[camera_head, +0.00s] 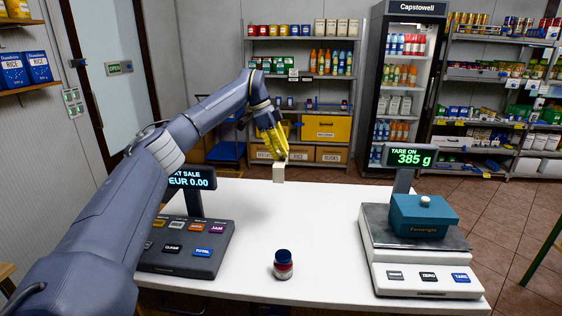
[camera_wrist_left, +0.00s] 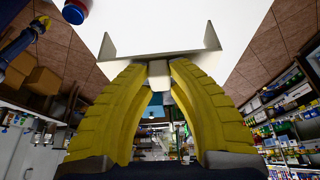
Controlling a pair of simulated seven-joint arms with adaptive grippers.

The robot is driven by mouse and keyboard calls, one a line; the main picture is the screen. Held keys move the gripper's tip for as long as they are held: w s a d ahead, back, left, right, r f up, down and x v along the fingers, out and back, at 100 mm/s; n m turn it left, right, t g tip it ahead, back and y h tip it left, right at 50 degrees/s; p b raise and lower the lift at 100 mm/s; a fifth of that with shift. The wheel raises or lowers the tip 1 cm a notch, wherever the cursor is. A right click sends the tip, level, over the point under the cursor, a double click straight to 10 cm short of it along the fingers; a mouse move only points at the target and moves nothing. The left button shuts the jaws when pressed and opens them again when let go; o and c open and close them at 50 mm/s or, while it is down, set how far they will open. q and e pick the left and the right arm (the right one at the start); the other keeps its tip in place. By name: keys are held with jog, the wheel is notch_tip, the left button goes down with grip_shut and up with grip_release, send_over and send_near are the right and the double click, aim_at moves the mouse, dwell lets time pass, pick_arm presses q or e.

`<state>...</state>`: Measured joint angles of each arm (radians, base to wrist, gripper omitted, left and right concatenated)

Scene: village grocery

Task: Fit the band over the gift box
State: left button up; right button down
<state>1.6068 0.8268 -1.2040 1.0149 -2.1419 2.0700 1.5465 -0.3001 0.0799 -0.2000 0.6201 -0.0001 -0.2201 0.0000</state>
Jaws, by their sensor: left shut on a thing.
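My left gripper (camera_head: 279,157) has yellow fingers and is shut on the band (camera_head: 279,173), a small cream piece held above the far part of the counter. In the left wrist view the band (camera_wrist_left: 158,66) shows as a pale strip with two upturned ends, a stub of it between the yellow fingertips (camera_wrist_left: 158,75). The gift box (camera_head: 420,218) is teal with a pale knob on its lid. It sits on the scale at the right, well apart from the band.
The white scale (camera_head: 430,285) reads 385 g on its raised display (camera_head: 408,157). A dark till (camera_head: 190,250) stands at the left. A small jar with a dark lid (camera_head: 283,265) stands near the front middle. The counter (camera_head: 325,215) between them is clear.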

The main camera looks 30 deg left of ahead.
pick_arm(q)
jog(key=shift+r, duration=4.7)
jog(key=shift+f, duration=0.1)
